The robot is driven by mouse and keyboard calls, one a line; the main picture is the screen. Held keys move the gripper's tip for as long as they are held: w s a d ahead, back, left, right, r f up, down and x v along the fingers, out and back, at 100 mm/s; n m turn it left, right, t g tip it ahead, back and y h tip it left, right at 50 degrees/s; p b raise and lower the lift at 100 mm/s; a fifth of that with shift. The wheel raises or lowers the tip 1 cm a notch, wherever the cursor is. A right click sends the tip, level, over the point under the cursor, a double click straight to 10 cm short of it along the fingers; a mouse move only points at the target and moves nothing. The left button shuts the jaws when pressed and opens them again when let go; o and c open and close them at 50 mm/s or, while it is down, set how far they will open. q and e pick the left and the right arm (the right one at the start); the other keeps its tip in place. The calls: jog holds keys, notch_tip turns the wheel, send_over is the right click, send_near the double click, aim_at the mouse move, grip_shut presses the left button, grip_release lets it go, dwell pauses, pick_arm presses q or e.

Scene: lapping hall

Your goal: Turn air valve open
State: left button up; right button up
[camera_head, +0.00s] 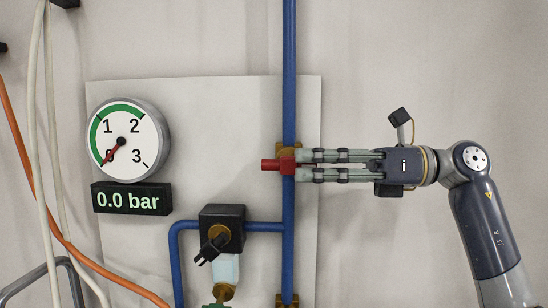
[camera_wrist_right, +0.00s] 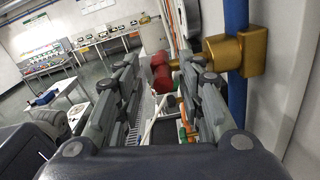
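The red valve handle (camera_head: 270,165) sits crosswise on the vertical blue pipe (camera_head: 289,60), with brass fittings behind it. My right gripper (camera_head: 300,165) comes in from the right, its fingers level, one above and one below the handle's right part. In the right wrist view the red handle (camera_wrist_right: 161,75) shows between the fingertips, beside the brass valve body (camera_wrist_right: 236,52). The fingers look spread, with a gap to the handle; contact is not clear. The round gauge (camera_head: 128,139) has its red needle at the lower left, and the display (camera_head: 131,198) reads 0.0 bar. My left gripper is out of view.
A black regulator (camera_head: 222,228) with a clear bowl hangs below left of the valve on a blue branch pipe. White and orange hoses (camera_head: 22,130) run down the left side. The wall right of the pipe looks clear above my arm.

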aim_at(274, 166)
jog(key=a+p, duration=0.1)
jog(key=a, duration=0.2)
jog(key=shift+w+a, duration=0.15)
jog(key=shift+a, duration=0.25)
jog(key=shift+a+p, duration=0.3)
jog(key=shift+a, duration=0.9)
jog(key=shift+c, duration=0.7)
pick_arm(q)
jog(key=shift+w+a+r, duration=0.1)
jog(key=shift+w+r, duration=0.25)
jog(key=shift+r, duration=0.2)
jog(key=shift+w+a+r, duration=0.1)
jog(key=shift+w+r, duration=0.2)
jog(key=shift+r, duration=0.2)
pick_arm(e)
grip_shut()
